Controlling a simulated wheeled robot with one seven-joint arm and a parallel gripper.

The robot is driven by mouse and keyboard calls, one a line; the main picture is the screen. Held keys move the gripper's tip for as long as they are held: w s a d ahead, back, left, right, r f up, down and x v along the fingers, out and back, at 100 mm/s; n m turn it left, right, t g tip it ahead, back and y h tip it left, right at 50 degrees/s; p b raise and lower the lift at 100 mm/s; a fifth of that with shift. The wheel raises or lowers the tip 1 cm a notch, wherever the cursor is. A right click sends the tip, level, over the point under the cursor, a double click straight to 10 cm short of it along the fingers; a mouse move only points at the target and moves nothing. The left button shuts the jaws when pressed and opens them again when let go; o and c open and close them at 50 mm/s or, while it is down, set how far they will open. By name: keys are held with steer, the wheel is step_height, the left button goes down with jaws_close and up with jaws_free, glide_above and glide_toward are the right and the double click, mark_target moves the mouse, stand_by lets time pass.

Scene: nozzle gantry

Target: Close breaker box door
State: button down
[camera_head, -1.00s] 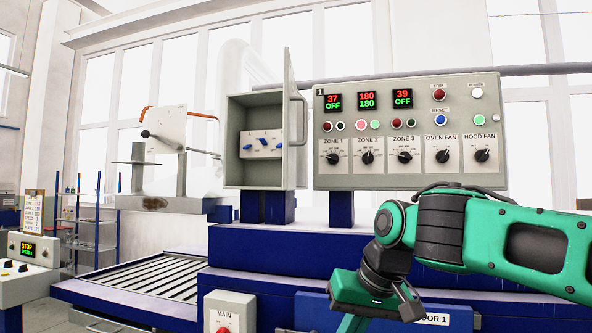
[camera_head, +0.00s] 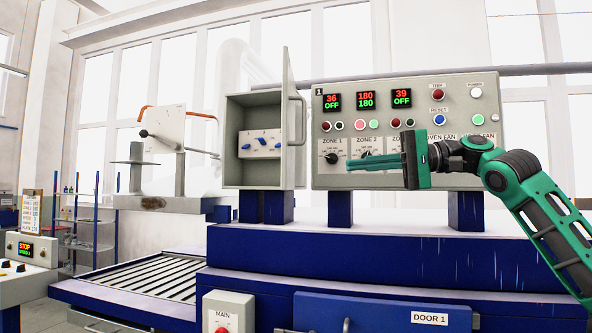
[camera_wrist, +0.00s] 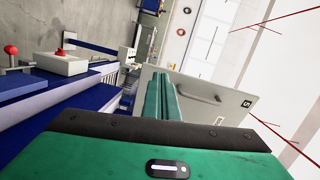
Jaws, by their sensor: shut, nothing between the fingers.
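The grey breaker box (camera_head: 232,140) stands open on blue posts, left of the control panel. Its door (camera_head: 288,120) sticks out toward me, seen nearly edge-on, with a bar handle (camera_head: 299,120) on its right face. Blue switches (camera_head: 262,142) show inside. My gripper (camera_head: 349,164) is shut and empty. In the head view it points left across the lower control panel, right of the door and apart from it. In the wrist view the gripper's fingers (camera_wrist: 160,90) overlap the door (camera_wrist: 225,100), whose handle (camera_wrist: 195,91) shows beside them; contact cannot be told.
The control panel (camera_head: 330,115), with knobs and displays, is partly hidden behind my gripper. Below are the blue oven housing (camera_head: 350,245), DOOR 1 (camera_head: 385,312) and the MAIN switch box (camera_head: 230,305). A roller conveyor (camera_head: 150,278) lies lower left. Open air separates my gripper from the door.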

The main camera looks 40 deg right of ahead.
steer(key=w+d+y, duration=0.1)
steer(key=w+d, duration=0.1)
glide_toward(287, 164)
steer(key=shift+m, duration=0.4)
steer(key=x, duration=0.6)
steer(key=shift+a+f, duration=0.1)
steer(key=shift+a, duration=0.2)
